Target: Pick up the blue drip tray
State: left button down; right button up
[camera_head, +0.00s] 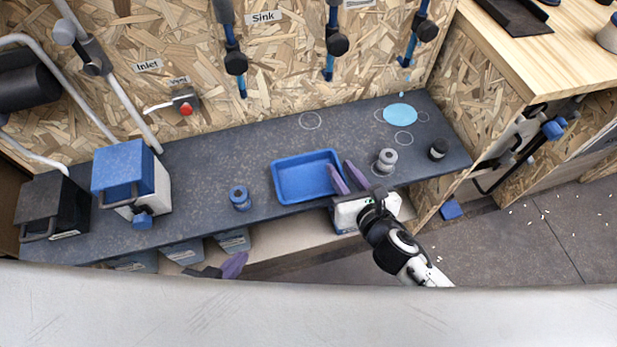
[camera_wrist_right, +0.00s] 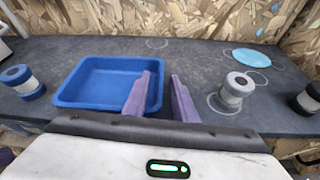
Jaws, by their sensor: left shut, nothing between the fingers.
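The blue drip tray (camera_head: 303,178) lies empty on the dark bench near its front edge. It also shows in the right wrist view (camera_wrist_right: 100,86). My right gripper (camera_head: 348,177) is open at the tray's right end, its two purple fingers apart. In the right wrist view, the left finger of this gripper (camera_wrist_right: 160,98) overlaps the tray's right wall and the right finger is outside the tray. I cannot tell whether either finger touches it. My left gripper (camera_head: 234,264) is shut and empty, low in front of the bench, mostly hidden by the pale edge below.
A blue-lidded jar (camera_head: 240,198) stands left of the tray. A grey-topped jar (camera_head: 386,161) and a black jar (camera_head: 438,149) stand right. A blue-and-white box (camera_head: 133,178) sits further left. A light-blue puddle-like disc (camera_head: 400,114) lies at the back right.

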jog(key=x, duration=0.2)
jog(key=shift+w+a+f, duration=0.1)
jog(key=shift+w, duration=0.15)
grip_shut()
notch_tip(320, 180, up, 9)
jog(key=p, duration=0.3)
jog(key=s+d+r+m+t+h, duration=0.1)
jog(key=s+d+r+m+h, duration=0.15)
jog(key=r, duration=0.45)
jog(key=s+d+r+m+h, duration=0.1)
jog(key=d+r+m+h, duration=0.25)
jog(key=r, duration=0.45)
jog(key=s+d+r+m+g+h, duration=0.1)
jog(key=s+d+r+m+h, duration=0.3)
jog(key=s+d, duration=0.3)
jog(key=shift+s+d+r+g+h, duration=0.35)
jog(key=shift+d+r+h, duration=0.3)
jog(key=shift+d, duration=0.6)
